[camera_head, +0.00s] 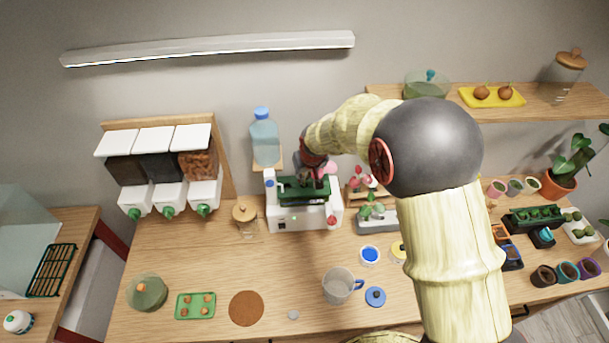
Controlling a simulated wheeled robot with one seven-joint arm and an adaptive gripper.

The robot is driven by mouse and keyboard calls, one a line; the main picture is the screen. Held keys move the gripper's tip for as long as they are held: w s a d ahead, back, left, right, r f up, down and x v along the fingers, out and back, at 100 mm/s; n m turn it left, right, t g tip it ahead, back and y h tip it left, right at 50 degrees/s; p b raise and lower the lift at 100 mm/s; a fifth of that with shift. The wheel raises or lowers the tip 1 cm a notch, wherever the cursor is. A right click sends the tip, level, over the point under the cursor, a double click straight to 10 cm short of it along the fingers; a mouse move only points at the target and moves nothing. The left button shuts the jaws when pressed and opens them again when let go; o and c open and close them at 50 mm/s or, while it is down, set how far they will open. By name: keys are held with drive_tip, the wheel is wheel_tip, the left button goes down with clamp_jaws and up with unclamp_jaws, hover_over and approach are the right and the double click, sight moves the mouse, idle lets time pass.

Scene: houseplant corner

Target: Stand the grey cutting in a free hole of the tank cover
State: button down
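My gripper (314,178) is over a white box-shaped tank (290,218) at the back middle of the bench. The tank has a dark green cover (292,190) on top, and its holes are too small to make out here. My gripper's dark fingers point down at the cover. I cannot tell whether they are open or shut, or whether they touch anything. I cannot pick out the grey cutting; it may be hidden by my gripper or too small to see. A pink rounded thing (330,168) shows just right of the fingers.
A grey planter (376,226) with small plants stands right of the tank. A lidded jar (245,220) stands to its left and a blue-capped bottle (264,140) behind. A glass mug (338,286) stands in front. My arm hides the bench right of centre.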

drive_tip(key=c, duration=1.8)
unclamp_jaws()
drive_tip(key=shift+o, duration=0.9)
drive_tip(key=shift+o, duration=1)
drive_tip(key=shift+r, duration=0.15)
drive_tip(key=shift+r+p, duration=1.65)
drive_tip(key=shift+r, duration=1.75)
